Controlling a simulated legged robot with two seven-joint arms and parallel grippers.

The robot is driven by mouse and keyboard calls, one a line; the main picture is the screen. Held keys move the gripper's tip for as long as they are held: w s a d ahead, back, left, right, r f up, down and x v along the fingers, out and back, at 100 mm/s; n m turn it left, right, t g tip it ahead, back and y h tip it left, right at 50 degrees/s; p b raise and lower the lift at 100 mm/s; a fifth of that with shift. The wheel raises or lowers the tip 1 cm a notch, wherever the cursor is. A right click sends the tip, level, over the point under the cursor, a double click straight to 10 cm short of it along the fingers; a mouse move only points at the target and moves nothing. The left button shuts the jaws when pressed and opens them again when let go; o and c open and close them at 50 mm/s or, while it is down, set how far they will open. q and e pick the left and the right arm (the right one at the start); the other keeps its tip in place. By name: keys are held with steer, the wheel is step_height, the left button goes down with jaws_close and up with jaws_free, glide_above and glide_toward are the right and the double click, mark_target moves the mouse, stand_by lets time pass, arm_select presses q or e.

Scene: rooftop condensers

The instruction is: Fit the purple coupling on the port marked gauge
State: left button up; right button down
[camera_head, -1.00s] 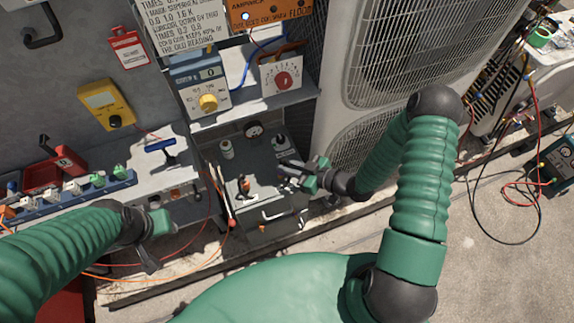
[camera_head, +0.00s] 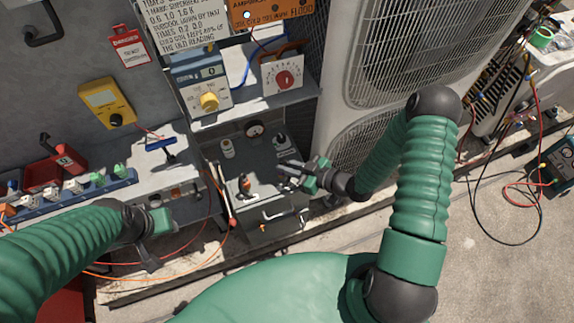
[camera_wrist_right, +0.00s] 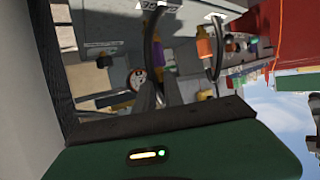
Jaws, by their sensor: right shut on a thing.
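An orange-topped fitting (camera_head: 245,183) stands on the panel left of my right gripper, with a pale cylinder (camera_head: 227,147) behind it. A yellow-knobbed box (camera_head: 208,100) and a red-dial box (camera_head: 284,78) sit above.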

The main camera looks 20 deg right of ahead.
steer(key=shift+f, duration=0.35)
stand_by(0.3)
steer(key=c, duration=1.4)
jaws_free()
steer(key=shift+o, duration=0.2)
steer(key=shift+r, duration=0.1)
step_height(320, 180, up, 7)
steer(key=p, duration=0.6)
steer(key=shift+r, duration=0.2)
